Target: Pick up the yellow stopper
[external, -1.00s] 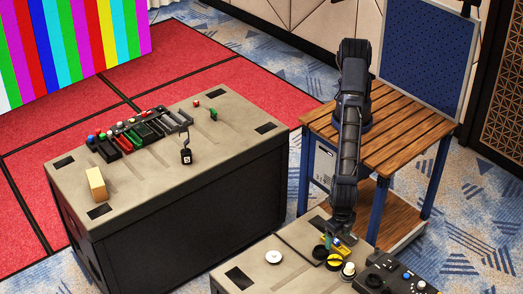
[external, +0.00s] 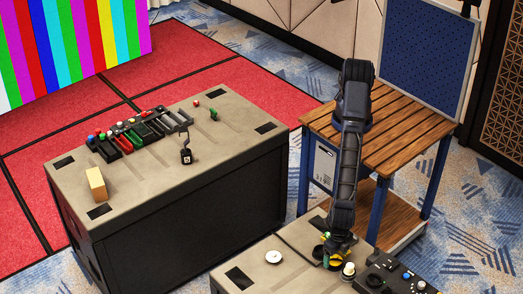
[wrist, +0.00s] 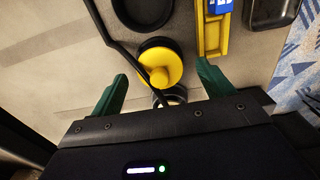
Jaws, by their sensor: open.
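The yellow stopper (wrist: 155,62), a round yellow piece with a raised knob and dark rim, lies on the table top in the wrist view. My gripper (wrist: 162,69) is open, with one green finger to the left of the stopper and one to the right. Neither finger visibly touches it, and nothing is held. In the external view my gripper (external: 332,250) is low over the near table, and the stopper is partly hidden by it.
A black round piece (wrist: 142,10) lies beyond the stopper. A yellow holder with blue parts (wrist: 213,35) stands close to the right finger. A white-topped knob (external: 348,269) and black control box (external: 385,275) are nearby. A white disc (external: 273,257) lies left on the table.

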